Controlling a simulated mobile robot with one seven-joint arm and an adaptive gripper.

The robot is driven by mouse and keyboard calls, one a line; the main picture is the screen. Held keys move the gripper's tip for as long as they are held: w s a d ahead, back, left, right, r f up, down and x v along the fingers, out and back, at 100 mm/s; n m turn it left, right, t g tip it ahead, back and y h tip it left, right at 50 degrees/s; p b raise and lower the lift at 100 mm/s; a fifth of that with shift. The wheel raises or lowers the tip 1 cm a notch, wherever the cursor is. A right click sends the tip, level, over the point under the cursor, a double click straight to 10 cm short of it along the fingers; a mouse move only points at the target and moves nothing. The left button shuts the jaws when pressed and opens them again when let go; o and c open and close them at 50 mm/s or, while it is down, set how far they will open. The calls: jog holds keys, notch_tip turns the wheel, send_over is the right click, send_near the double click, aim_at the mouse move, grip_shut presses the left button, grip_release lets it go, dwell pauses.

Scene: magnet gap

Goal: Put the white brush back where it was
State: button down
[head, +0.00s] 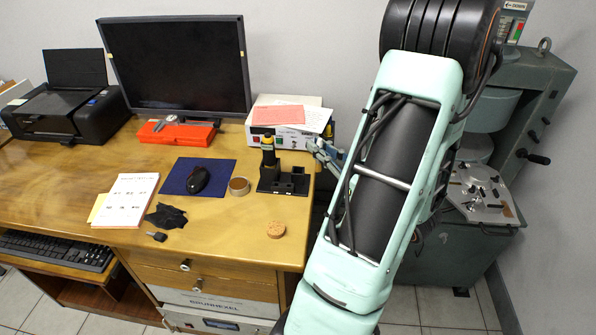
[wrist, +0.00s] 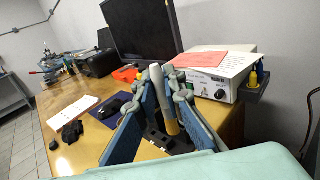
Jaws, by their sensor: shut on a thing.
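My gripper (wrist: 172,105) has its blue-padded fingers on either side of a pale upright stick, the white brush (wrist: 158,84), and is shut on it. Its lower part looks tan, and its lower end is partly hidden by the fingers. In the head view my gripper (head: 325,152) is at the right end of the desk, just right of a black holder (head: 291,183) with square openings. The brush cannot be made out there. A dark upright thing with a yellow band (head: 268,151) stands at the holder's back left. The holder also shows below the fingers in the wrist view (wrist: 155,141).
A white instrument box (head: 262,130) with papers on top stands behind the holder. A tape roll (head: 239,186), mouse (head: 198,180) on a blue mat and cork disc (head: 276,230) lie nearby. The monitor (head: 178,65) stands behind. The desk's front right is mostly clear.

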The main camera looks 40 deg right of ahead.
jog(key=w+f+b, duration=0.2)
jog(key=w+f, duration=0.1)
jog(key=w+d+f+b, duration=0.1)
jog(key=w+f+b, duration=0.1)
jog(key=w+f, duration=0.1)
jog(key=w+d+f+b, duration=0.1)
jog(key=w+f+b, duration=0.2)
jog(key=f, duration=0.1)
jog(key=shift+w+f, duration=0.2)
jog(key=shift+f, duration=0.3)
jog(key=shift+f, duration=0.1)
jog(key=shift+f+b, duration=0.15)
jog(key=shift+b, duration=0.15)
jog(key=c, duration=2)
grip_release()
jog(key=shift+c, duration=0.2)
jog(key=shift+r, duration=0.2)
